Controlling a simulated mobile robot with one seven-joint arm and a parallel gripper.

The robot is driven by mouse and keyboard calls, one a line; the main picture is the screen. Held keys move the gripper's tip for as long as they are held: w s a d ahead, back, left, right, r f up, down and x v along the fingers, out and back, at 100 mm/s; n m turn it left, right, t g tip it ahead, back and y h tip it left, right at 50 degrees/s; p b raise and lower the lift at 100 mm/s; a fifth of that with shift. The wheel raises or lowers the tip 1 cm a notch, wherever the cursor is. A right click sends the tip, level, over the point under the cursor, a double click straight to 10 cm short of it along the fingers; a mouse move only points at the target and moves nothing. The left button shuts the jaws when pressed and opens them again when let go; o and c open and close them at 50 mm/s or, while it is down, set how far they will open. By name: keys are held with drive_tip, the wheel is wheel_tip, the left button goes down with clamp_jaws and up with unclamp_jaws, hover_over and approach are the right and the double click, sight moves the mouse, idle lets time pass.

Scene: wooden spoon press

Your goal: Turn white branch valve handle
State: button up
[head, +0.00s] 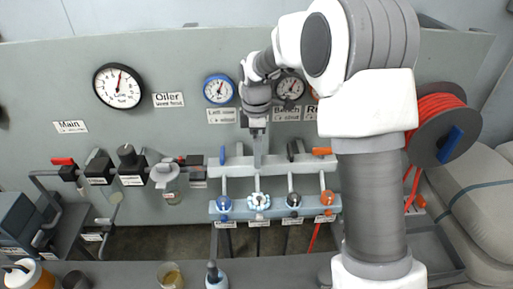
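My gripper (257,128) points down in front of the panel, at the second branch of the manifold from the left. The white branch valve handle is not clearly visible; my gripper covers its likely place. Below it, the white round fitting (259,201) sits on the lower rail. The blue branch handle (222,155) is left of my gripper. The black handle (291,151) and the orange handle (321,151) are to its right. My fingers are too small and overlapped to show whether they are open or shut, or touching a handle.
The grey manifold (240,168) crosses the panel's lower middle. Gauges and labels are above. A red main handle (62,161) is at left. A hose reel (443,124) hangs at right. A bottle (215,276) and a jar (170,275) stand in front.

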drive_tip(key=c, duration=1.2)
drive_tip(key=shift+c, duration=0.2)
drive_tip(key=shift+m, duration=0.3)
drive_tip(key=m, duration=0.3)
drive_tip(key=shift+r+m, duration=0.1)
drive_tip(key=shift+m, duration=0.3)
drive_tip(key=m, duration=0.4)
drive_tip(key=shift+m, duration=0.3)
drive_tip(key=m, duration=0.4)
drive_tip(key=shift+p, duration=0.35)
drive_tip(key=shift+m, duration=2.4)
